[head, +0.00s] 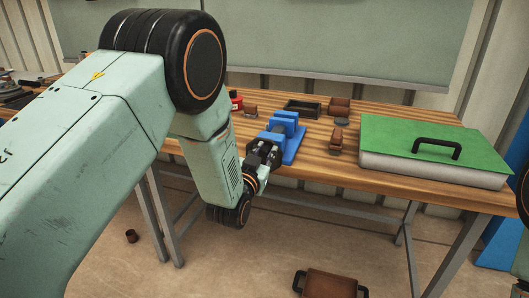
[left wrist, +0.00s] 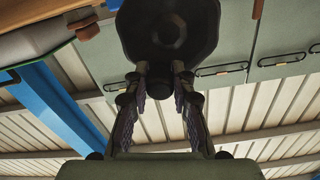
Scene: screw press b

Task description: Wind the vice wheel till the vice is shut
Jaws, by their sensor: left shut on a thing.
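The blue vice (head: 291,136) stands near the front edge of the wooden table, left of the green-lidded case. Its dark vice wheel (left wrist: 168,28) fills the top middle of the left wrist view; in the head view my gripper and wrist largely hide it. My left gripper (head: 267,149) reaches the front of the vice from the left. In the left wrist view its two fingers (left wrist: 159,72) close in on the wheel's dark lower part, one on each side. How far apart the vice jaws are is too small to tell. My right gripper is out of view.
A case with a green lid (head: 460,144) fills the table's right side. A black tray (head: 302,107), brown blocks (head: 337,140) and a red item (head: 235,100) lie around the vice. A brown box (head: 332,284) sits on the floor in front.

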